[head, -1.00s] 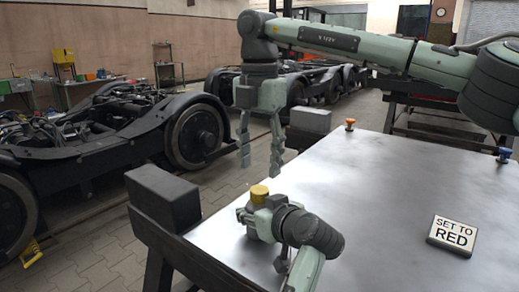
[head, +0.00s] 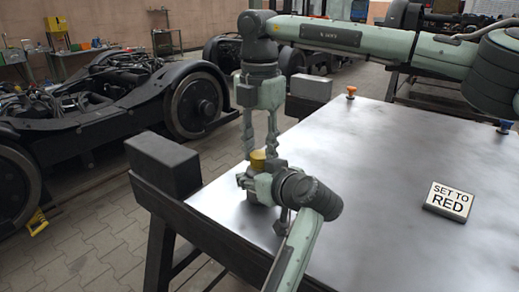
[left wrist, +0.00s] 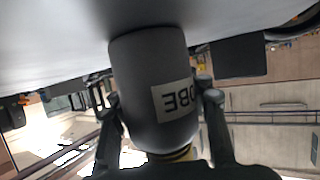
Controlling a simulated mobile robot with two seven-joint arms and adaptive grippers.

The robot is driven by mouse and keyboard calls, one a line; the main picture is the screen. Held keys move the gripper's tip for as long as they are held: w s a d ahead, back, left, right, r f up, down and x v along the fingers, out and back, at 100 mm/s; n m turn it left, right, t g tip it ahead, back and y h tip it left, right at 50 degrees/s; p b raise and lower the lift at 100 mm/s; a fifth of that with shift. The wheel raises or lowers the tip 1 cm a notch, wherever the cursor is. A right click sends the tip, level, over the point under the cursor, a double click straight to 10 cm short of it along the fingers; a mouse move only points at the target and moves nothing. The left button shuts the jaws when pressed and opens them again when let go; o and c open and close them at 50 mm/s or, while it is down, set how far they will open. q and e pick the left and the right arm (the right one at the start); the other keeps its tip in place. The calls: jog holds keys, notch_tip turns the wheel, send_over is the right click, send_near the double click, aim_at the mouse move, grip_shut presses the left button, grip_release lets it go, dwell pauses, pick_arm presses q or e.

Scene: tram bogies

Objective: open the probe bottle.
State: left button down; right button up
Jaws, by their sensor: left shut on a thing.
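The probe bottle stands at the table's near left corner; in the head view only its yellow cap (head: 258,159) shows clearly. In the left wrist view, upside down, its dark grey body (left wrist: 150,75) carries a pale label ending in "OBE", with a yellow band (left wrist: 175,154) at the cap end. My left gripper (head: 262,184) lies low and is shut on the bottle's body, one finger on each side. My right gripper (head: 260,152) points down from above, its fingers apart, straddling the cap. I cannot tell whether they touch it.
A "SET TO RED" sign (head: 449,201) lies on the grey metal table (head: 380,160). An orange knob (head: 351,91) and a blue knob (head: 504,126) are at its far side. Dark blocks (head: 165,163) stand along the left edge. The table's middle is clear. Bogies (head: 130,105) stand beyond.

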grip_shut()
jog(key=n, duration=0.7)
jog(key=shift+n, duration=0.3)
jog(key=n, duration=2)
jog(key=shift+r, duration=0.1)
jog(key=n, duration=0.4)
jog(key=shift+n, duration=0.4)
jog(key=n, duration=0.3)
jog(key=shift+n, duration=0.3)
